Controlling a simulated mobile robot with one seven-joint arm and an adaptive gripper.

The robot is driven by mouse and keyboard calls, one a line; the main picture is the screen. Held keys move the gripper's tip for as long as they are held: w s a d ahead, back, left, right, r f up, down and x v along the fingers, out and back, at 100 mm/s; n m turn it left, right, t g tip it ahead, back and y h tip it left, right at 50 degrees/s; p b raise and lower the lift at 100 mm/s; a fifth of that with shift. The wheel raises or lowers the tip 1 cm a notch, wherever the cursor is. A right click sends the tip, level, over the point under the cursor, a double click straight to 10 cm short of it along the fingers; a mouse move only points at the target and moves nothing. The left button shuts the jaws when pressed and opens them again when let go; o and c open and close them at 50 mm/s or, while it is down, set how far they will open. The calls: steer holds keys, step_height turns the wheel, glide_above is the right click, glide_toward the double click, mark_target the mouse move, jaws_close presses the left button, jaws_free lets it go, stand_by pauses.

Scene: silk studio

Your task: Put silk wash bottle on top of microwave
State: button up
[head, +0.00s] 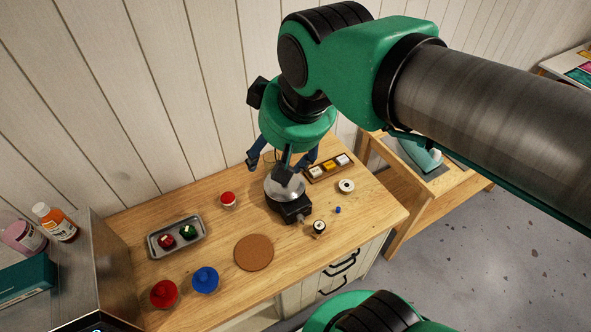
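A metal-sided box (116,272), which looks like the microwave, stands at the left end of the wooden table, cut off by the picture edge. Two bottles stand at its top: a pink bottle with a label (20,238) and an orange bottle with a white cap (56,222). I cannot tell which is the silk wash bottle, nor exactly what they rest on. My gripper (283,160) points down over the back of the table, far right of the bottles.
A teal box (25,283) lies beside the bottles. The table holds a metal tray (160,246), a brown round mat (254,253), red (163,293) and blue (205,280) bowls, a red-topped jar (228,200) and a wooden tray (322,178). The plank wall stands close behind.

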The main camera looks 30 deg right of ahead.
steer(key=s+d+f+m, duration=0.1)
steer(key=s+d+f, duration=0.1)
steer(key=s+f, duration=0.1)
steer(key=shift+s+f, duration=0.35)
steer(key=shift+s, duration=0.45)
step_height(320, 180, down, 19)
steer(key=b, duration=1.9)
steer(key=shift+o, duration=0.3)
